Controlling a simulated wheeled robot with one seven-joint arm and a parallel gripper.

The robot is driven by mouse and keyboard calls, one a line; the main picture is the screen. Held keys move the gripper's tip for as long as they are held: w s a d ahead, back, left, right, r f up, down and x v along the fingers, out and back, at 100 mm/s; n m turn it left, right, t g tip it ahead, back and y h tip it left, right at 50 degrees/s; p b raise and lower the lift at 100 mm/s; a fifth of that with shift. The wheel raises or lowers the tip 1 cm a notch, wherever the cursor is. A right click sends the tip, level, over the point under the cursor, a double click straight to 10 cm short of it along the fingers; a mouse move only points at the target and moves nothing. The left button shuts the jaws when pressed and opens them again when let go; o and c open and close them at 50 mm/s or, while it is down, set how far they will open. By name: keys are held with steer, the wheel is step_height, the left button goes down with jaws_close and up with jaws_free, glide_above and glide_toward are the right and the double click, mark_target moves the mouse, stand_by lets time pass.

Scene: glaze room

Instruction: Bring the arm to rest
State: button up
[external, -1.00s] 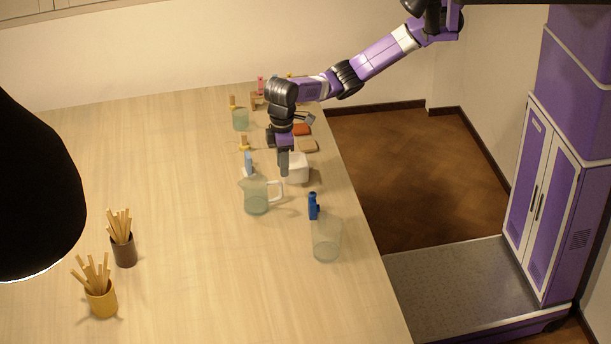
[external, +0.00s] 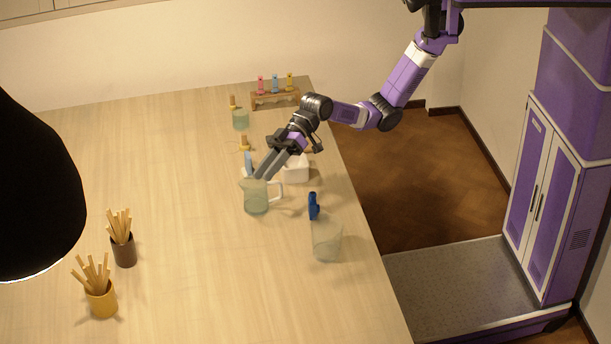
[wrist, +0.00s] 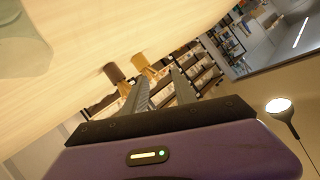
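My gripper (external: 263,175) slants down and to the left over the worktable, with its two fingers apart and nothing between them. The wrist view also shows the gripper (wrist: 160,82) with a clear gap between its fingers. In the external view its fingertips show just above the rim of a clear glass pitcher (external: 256,198); I cannot tell how much room is between them. My arm reaches in from the upper right with its elbow bent.
A white container (external: 297,170) is beside the gripper. A clear beaker (external: 326,240) and a blue-topped item (external: 313,206) stand nearer. A rack of coloured tubes (external: 275,98) is at the back. Stick cups (external: 123,250) stand left. The table's left middle is clear.

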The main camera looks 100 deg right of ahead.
steer(key=s+d+f+m+t+h+b, duration=0.2)
steer(key=s+d+f+t+h, duration=0.15)
steer(key=s+d, duration=0.75)
steer(key=s+d+f+m+t+h+b, duration=0.1)
steer(key=s+d+f+m+t+h, duration=0.3)
steer(key=s+d, duration=0.7)
steer(key=s+d+f+n+g+b, duration=0.1)
steer(key=s+d+f, duration=0.1)
steer(key=s, duration=0.5)
steer(key=s+d+f+n+g+h+b, duration=0.1)
steer(key=s+d, duration=0.2)
steer(key=s, duration=0.5)
steer(key=s+d+f+n+g+b, duration=0.1)
steer(key=s+d+f, duration=0.1)
steer(key=s, duration=0.5)
steer(key=shift+s+d+f, duration=0.3)
steer(key=shift+d+f, duration=0.05)
steer(key=shift+d, duration=0.5)
